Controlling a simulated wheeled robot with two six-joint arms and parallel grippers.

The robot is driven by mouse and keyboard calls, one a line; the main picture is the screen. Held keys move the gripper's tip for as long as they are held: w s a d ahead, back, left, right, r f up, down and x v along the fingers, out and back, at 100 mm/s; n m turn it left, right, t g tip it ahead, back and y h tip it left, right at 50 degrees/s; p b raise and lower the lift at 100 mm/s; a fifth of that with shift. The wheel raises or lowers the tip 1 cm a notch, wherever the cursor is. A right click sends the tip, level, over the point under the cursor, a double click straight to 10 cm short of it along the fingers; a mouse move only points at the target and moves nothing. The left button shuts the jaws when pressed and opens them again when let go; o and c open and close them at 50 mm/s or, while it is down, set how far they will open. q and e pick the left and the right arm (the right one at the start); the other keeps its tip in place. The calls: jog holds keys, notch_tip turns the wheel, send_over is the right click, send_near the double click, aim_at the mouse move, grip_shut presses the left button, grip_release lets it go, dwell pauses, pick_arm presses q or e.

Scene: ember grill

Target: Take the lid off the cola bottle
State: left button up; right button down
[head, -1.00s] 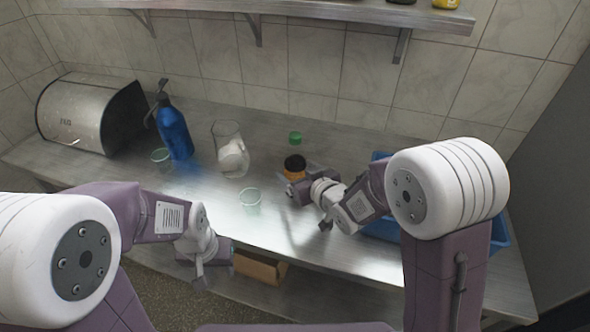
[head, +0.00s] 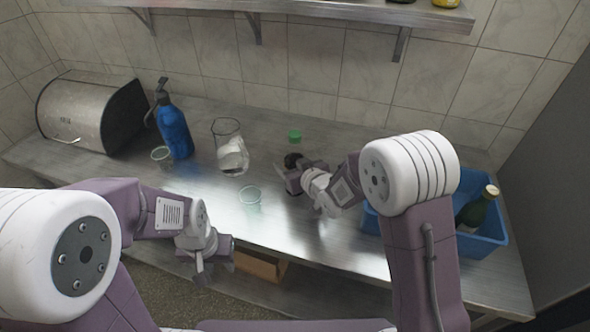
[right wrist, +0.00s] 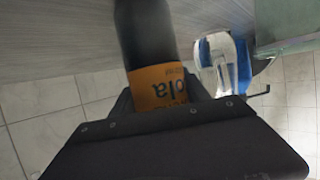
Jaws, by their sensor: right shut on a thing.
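The cola bottle, dark with an orange label, shows in the right wrist view (right wrist: 158,85), its label text upside down. In the head view only its dark round top (head: 293,160) shows, on the counter near the middle; my right gripper (head: 291,180) hides the rest. My right gripper is shut on the bottle around its label, as the right wrist view shows too. I cannot make out the lid apart from the dark top. My left gripper (head: 217,264) hangs at the front edge of the counter, away from the bottle; its jaw opening is unclear.
A green cup (head: 295,136) stands behind the bottle. A clear cup (head: 250,195), a glass pitcher (head: 231,155) and a blue siphon bottle (head: 174,132) stand to the left. A blue crate (head: 484,247) with a green bottle (head: 477,211) in it is at the right.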

aim_at(294, 150)
jog(key=shift+r, duration=0.1)
jog(key=shift+r, duration=0.3)
jog(key=r, duration=0.2)
jog(key=d+r, duration=0.1)
jog(key=r, duration=0.1)
jog(key=shift+w+p, duration=0.2)
jog(key=shift+p, duration=0.1)
jog(key=w+d+r+p, duration=0.1)
jog(key=d+r+p, duration=0.2)
jog(key=d+r, duration=0.3)
jog(key=d, duration=0.4)
jog(key=shift+w+d, duration=0.25)
jog(key=shift+w, duration=0.15)
jog(key=shift+r, duration=0.1)
jog(key=c, duration=1.3)
grip_release()
grip_shut()
